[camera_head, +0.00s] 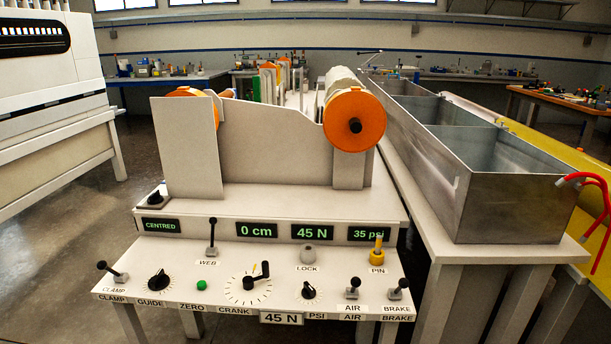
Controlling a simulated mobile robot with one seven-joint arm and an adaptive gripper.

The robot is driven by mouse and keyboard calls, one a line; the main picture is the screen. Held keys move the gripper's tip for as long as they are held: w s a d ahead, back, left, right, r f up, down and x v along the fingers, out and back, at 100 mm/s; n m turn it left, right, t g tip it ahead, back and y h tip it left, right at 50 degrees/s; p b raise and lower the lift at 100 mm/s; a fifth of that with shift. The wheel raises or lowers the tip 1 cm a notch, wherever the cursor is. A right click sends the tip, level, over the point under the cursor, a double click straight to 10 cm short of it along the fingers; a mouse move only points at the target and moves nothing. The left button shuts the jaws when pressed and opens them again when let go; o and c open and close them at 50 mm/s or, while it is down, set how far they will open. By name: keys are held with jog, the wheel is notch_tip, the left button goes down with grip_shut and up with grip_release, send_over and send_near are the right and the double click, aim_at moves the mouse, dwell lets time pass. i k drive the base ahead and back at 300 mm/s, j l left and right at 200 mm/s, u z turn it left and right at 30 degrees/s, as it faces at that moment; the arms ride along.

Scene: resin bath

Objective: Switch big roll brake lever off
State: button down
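The brake lever (399,289) stands at the right end of the sloped control panel (200,262). It has a black knob on a small grey base, above two labels that read BRAKE. Its knob leans up and slightly to the right; the picture does not tell whether this is on or off. The big roll (354,118), with an orange end flange and a dark hub, sits above the right part of the machine. My gripper is not in view.
Left of the brake lever are an air lever (352,288), a PSI dial (309,291) and a crank (250,284). A yellow pin (377,250) stands just behind. Displays read CENTRED, 0 cm, 45 N and 35 psi. A metal tank (500,205) stands to the right.

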aim_at(404, 283)
jog(key=l+z, duration=0.75)
jog(key=l, duration=0.2)
